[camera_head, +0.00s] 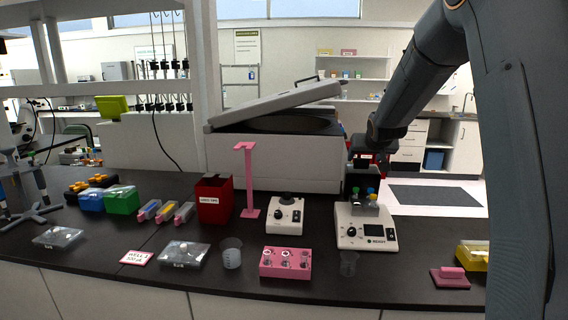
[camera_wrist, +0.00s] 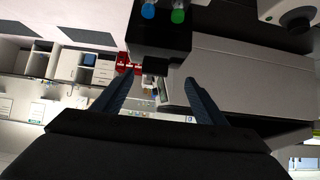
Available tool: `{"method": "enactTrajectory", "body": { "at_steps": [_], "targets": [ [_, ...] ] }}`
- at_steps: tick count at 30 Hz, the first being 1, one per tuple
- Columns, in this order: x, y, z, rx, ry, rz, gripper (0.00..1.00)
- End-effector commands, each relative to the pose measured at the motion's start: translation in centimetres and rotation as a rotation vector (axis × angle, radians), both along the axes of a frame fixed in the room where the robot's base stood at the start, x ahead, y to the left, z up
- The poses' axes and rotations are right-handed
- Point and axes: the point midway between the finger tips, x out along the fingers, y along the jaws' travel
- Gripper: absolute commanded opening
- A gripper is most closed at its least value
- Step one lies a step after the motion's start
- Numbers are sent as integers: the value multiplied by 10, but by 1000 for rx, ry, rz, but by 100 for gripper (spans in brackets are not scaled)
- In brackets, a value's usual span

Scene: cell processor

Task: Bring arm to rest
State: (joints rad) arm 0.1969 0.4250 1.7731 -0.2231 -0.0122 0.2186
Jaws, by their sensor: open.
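My arm comes down from the upper right in the head view. My gripper shows in the wrist view (camera_wrist: 160,80) with its two dark fingers apart and nothing between them. In the head view its fingers are hard to make out, just behind and above a white device (camera_head: 366,234) with a dial and a small screen. A black block (camera_head: 360,180) with coloured caps stands on that device. The wrist view shows a black block (camera_wrist: 158,42) with a blue and a green cap just beyond the fingertips; I cannot tell whether they touch.
The dark bench (camera_head: 330,288) holds a pink rack (camera_head: 285,272), a white dial device (camera_head: 285,217), a red bin (camera_head: 214,212), a pink stand (camera_head: 246,180) and a clear beaker (camera_head: 231,260). A large grey machine with a raised lid (camera_head: 275,103) stands behind. A yellow box (camera_head: 473,262) is at right.

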Motion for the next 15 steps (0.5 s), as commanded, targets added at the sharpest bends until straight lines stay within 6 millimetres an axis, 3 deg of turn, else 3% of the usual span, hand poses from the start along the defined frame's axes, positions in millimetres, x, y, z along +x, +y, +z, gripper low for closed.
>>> {"method": "enactTrajectory", "body": {
  "at_steps": [5,15],
  "targets": [
    [-84,49,-54,29,195,40,66],
    [-288,124,-145,68,593,126,66]
  ]
}}
